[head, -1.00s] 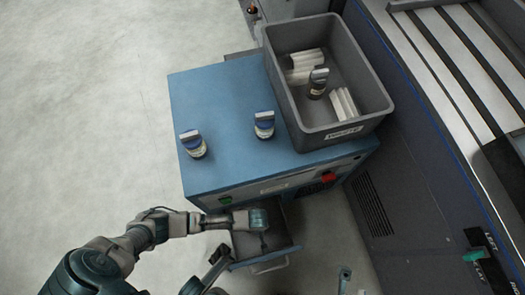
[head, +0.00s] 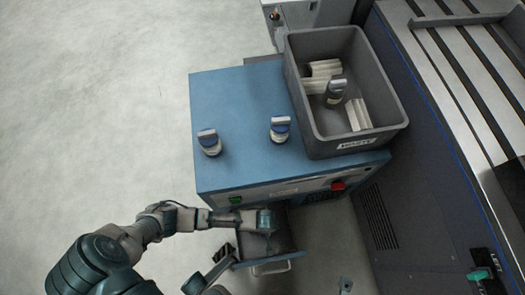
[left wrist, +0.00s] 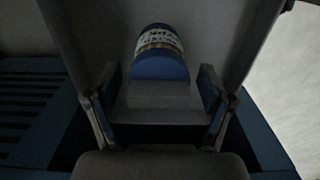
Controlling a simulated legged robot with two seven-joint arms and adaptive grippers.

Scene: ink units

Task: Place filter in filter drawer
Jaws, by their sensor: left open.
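My left gripper (head: 266,222) is open over the grey pulled-out filter drawer (head: 288,246) at the front of the blue cabinet (head: 240,95). In the left wrist view a blue filter (left wrist: 160,66) with a pale printed label lies between the two spread fingers of the left gripper (left wrist: 160,105), with a gap on each side. Whether this filter rests on the drawer floor I cannot tell. My right gripper cannot be made out.
A grey waste bin (head: 392,132) stands on the cabinet's right part, holding white pleated pieces (head: 357,115) and a dark filter (head: 334,94). A dark machine (head: 400,215) stands close on the right. Open floor (head: 95,90) lies to the left.

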